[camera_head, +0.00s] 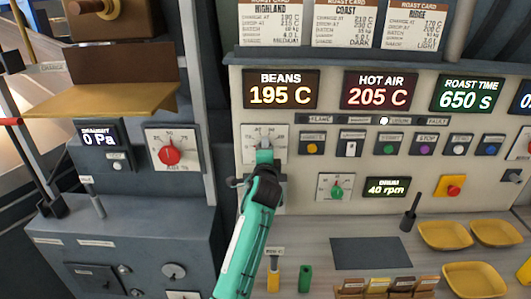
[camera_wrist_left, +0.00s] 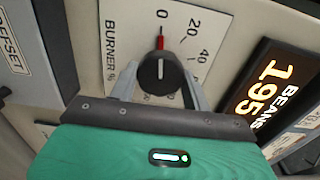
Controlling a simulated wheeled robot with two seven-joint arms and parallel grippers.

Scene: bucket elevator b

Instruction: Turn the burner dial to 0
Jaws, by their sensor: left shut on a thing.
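The burner dial (camera_wrist_left: 158,74) is a dark round knob with a white line and a red pointer on a white scale plate (camera_wrist_left: 120,25) marked "BURNER %". In the left wrist view the red pointer points up at the 0 mark. My left gripper (camera_wrist_left: 160,85) is shut on the dial, with one finger on each side of it. In the head view the left gripper (camera_head: 264,150) covers the dial, and only the upper part of its plate (camera_head: 263,130) shows. My right gripper is not in view.
The panel's displays include the beans display (camera_head: 281,90) and the hot air display (camera_head: 379,90). A row of buttons (camera_head: 390,146) lies right of the dial. A green drum dial (camera_head: 337,191) sits below right. Yellow bowls (camera_head: 444,235) stand on the counter.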

